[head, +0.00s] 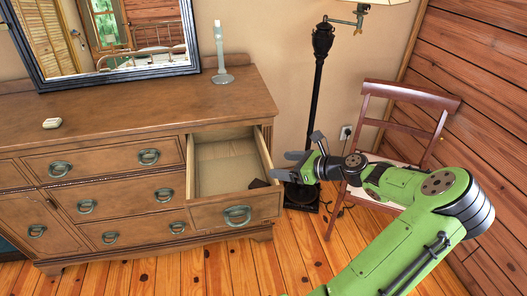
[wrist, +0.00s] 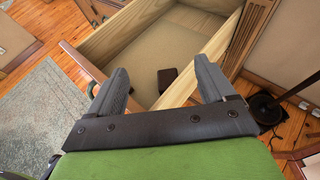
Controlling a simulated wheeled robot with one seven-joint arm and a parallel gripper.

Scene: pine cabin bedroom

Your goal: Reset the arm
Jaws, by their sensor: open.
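My green arm reaches in from the lower right of the head view, bent at the elbow. My gripper (head: 298,165) is open and empty, just right of the pulled-out drawer (head: 262,150) of the wooden dresser. In the wrist view my gripper (wrist: 160,80) has its two grey fingers spread wide, pointing toward the open drawer (wrist: 120,30). A small dark brown object (head: 258,183) lies in the drawer near its front right corner. It also shows between the fingers in the wrist view (wrist: 167,79). Nothing is between the fingertips themselves.
A black floor lamp (head: 318,95) stands behind my gripper, and a wooden chair (head: 405,115) stands behind my arm. The dresser top (head: 130,112) holds a candlestick (head: 221,65), a small pale object (head: 51,123) and a mirror (head: 110,75). The floor (head: 220,270) in front is clear.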

